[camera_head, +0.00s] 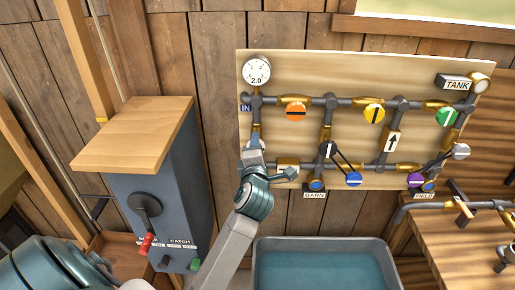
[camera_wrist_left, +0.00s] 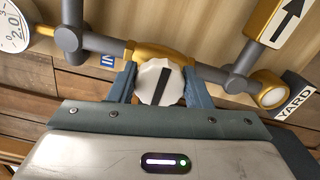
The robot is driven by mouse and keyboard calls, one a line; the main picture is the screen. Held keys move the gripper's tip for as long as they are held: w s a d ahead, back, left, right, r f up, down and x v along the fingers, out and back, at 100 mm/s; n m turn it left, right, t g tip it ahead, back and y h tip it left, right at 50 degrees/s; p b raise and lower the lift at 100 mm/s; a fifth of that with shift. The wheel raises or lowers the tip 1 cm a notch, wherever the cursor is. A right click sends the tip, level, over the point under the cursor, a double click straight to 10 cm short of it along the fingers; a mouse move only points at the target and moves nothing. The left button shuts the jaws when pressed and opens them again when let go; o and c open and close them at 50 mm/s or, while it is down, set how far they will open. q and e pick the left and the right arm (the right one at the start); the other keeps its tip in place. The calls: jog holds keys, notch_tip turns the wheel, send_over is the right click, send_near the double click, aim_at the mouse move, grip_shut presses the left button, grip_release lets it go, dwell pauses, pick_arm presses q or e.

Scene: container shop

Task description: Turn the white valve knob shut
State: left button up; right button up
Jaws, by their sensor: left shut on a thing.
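The white valve knob (camera_wrist_left: 147,82) has a scalloped rim and a black bar. In the left wrist view it sits between the two blue-grey fingers of my left gripper (camera_wrist_left: 160,88), which are shut on its sides. Its bar stands near upright in that view, roughly across the line of the pipe. The knob is on a brass valve body (camera_wrist_left: 150,50). My right gripper is not in view.
Other knobs on the board are orange (camera_head: 295,111), yellow (camera_head: 374,113), green (camera_head: 447,116), blue (camera_head: 353,179) and purple (camera_head: 415,180). A gauge (camera_head: 256,71) is above. A water trough (camera_head: 262,262) stands below. A grey cabinet (camera_head: 180,205) with a lever is at left.

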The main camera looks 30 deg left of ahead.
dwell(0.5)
pick_arm(q)
jog(key=o, duration=1)
jog(key=shift+w+a, duration=0.1)
jog(key=v, duration=1)
jog(key=shift+s, duration=0.35)
